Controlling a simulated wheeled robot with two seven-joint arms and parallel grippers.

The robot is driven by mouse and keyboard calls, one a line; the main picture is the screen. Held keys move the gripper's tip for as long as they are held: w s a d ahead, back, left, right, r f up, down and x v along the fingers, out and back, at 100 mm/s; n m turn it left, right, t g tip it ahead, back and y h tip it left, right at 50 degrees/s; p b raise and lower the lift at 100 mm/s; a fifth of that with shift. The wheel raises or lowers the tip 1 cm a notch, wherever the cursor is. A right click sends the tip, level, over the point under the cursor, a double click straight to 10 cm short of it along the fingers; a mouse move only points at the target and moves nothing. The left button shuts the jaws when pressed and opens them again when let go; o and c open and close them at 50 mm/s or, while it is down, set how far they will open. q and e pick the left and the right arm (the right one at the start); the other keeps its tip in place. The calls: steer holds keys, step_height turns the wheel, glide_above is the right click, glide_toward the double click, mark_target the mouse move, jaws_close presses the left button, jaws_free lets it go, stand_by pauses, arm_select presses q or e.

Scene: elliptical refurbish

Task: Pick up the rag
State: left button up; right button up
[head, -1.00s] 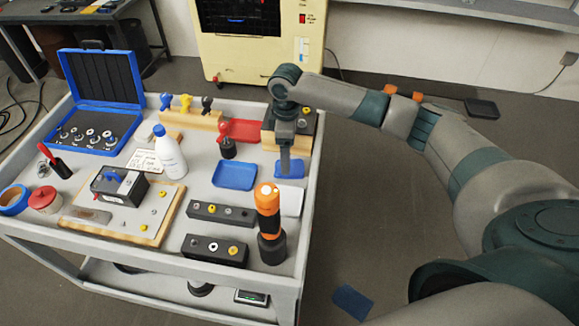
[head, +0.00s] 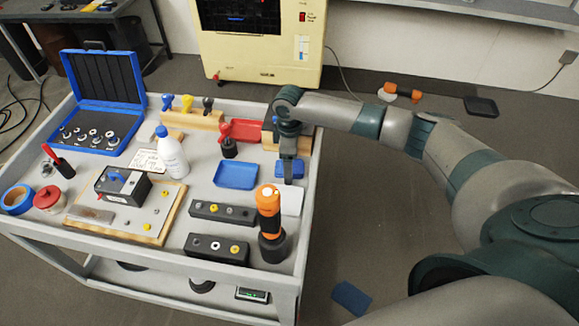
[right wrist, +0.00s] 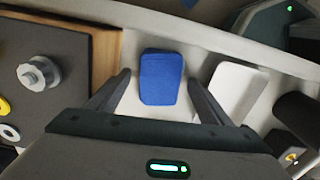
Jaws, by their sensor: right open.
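The rag (head: 298,169) looks like a small folded blue cloth, lying flat on the cart top near its right edge. In the right wrist view the rag (right wrist: 161,80) lies between the two fingers, with a gap on each side. My right gripper (head: 288,181) is open, points down over the rag and covers part of it in the head view. I cannot tell how far the fingertips are above the surface. My left gripper is not in view.
A white flat piece (right wrist: 236,88) lies just beside the rag. A blue tray (head: 236,175) is to its left, and an orange-and-black tool (head: 268,212) stands in front. A dark block with a wooden edge (right wrist: 60,60) is close by. The cart rim (head: 316,165) runs along the right.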

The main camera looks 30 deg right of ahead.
steer(key=shift+c, duration=0.5)
steer(key=c, duration=1)
steer(key=shift+r+b, duration=1.25)
steer(key=shift+r, duration=3.75)
steer(key=o, duration=0.4)
steer(key=shift+c, duration=1.6)
